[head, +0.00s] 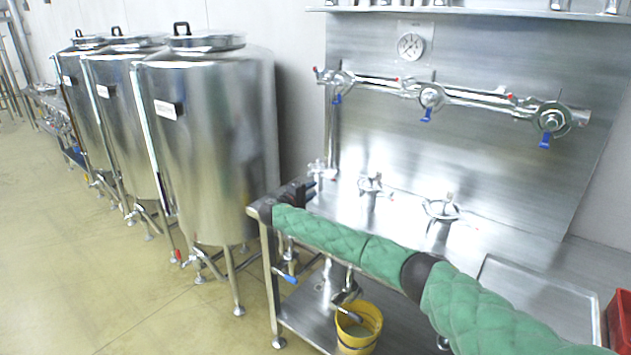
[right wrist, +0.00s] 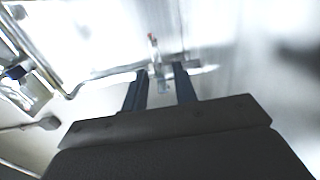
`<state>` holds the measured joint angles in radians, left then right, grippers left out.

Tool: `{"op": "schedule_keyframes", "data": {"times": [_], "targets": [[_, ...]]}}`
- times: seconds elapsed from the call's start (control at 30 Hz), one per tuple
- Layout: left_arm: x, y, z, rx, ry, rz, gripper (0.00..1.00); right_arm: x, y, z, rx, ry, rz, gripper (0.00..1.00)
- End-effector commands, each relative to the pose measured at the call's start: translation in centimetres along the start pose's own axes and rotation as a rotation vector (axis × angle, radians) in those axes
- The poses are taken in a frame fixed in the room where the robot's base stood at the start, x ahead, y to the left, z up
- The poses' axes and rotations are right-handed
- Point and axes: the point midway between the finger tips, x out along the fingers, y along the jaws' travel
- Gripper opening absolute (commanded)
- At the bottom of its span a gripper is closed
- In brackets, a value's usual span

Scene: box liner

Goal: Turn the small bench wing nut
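Three silver wing nuts stand on posts along the steel bench. The small bench wing nut (head: 318,169) is the leftmost one, followed by a medium one (head: 370,183) and a large one (head: 441,209). My right gripper (head: 307,184), at the end of my green padded arm, is close beside the small nut's post at the bench's left end. In the right wrist view its two dark fingers (right wrist: 161,88) are apart. A blurred silver piece (right wrist: 163,72) shows between and just beyond their tips; I cannot tell whether they touch it. My left gripper is not in view.
A pipe (head: 465,97) with blue-handled valves and a gauge (head: 411,46) are on the steel back wall. A tray (head: 535,300) and red bin (head: 619,318) are at right. A yellow bucket (head: 358,330) is below. Steel tanks (head: 215,140) stand left.

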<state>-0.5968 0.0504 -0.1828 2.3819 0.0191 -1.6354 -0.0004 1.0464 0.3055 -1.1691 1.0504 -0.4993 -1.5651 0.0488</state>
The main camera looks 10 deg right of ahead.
Motion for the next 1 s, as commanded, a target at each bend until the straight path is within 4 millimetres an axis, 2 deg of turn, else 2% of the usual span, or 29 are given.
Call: {"op": "schedule_keyframes", "data": {"times": [0.03,0.27,0.7,1.0], "targets": [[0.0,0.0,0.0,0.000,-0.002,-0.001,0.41,0.8,0.0,0.3,-0.005,-0.012,0.017,0.28],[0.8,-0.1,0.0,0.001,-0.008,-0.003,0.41,1.4,0.6,0.1,0.014,-0.003,0.045,0.28],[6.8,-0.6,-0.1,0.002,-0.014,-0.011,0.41,6.9,0.9,0.1,0.014,-0.002,0.043,0.28],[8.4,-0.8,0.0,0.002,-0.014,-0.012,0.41,8.4,0.8,0.1,0.014,-0.001,0.043,0.28]]}}
